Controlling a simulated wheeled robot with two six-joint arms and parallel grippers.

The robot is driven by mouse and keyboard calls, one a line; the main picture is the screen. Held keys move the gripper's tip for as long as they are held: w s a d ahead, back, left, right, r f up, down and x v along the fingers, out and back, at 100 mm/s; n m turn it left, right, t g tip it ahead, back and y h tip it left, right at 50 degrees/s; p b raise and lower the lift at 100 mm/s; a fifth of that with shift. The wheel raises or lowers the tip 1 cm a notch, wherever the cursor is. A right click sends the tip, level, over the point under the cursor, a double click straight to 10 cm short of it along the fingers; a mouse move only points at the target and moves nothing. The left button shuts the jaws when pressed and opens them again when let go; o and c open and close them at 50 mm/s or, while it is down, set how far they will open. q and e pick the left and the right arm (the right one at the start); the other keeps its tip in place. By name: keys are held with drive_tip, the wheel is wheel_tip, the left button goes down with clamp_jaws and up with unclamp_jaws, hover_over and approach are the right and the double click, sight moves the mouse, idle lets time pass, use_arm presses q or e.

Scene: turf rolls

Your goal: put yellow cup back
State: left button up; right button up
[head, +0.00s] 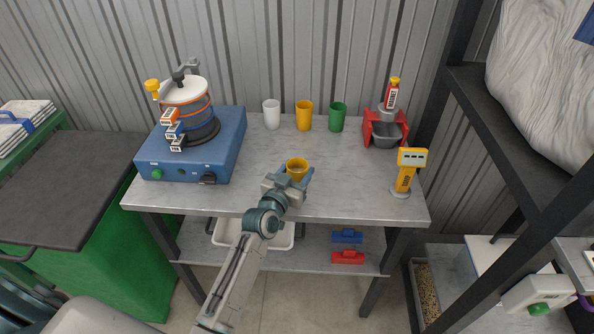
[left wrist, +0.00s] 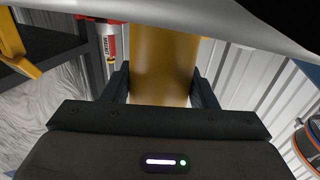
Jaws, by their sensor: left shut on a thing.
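A yellow cup (head: 297,164) is held at the front middle of the grey table (head: 335,205). My left gripper (head: 291,180) is shut on this cup from the front. In the left wrist view the cup (left wrist: 165,68) stands between the two dark fingers. I cannot tell whether its base touches the table. A second yellow cup (head: 304,116) stands upright at the back of the table, between a white cup (head: 271,114) and a green cup (head: 337,117). My right gripper is not in view.
A blue machine (head: 190,155) with an orange-banded drum stands on the left of the table. A red holder with a grey bowl (head: 386,134) and a yellow meter (head: 405,172) stand on the right. A lower shelf holds a white tray (head: 228,233). Bare tabletop lies behind the held cup.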

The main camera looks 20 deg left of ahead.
use_arm(q)
drive_tip(key=o, duration=0.7)
drive_tip(key=shift+f, duration=0.1)
drive_tip(key=o, duration=0.4)
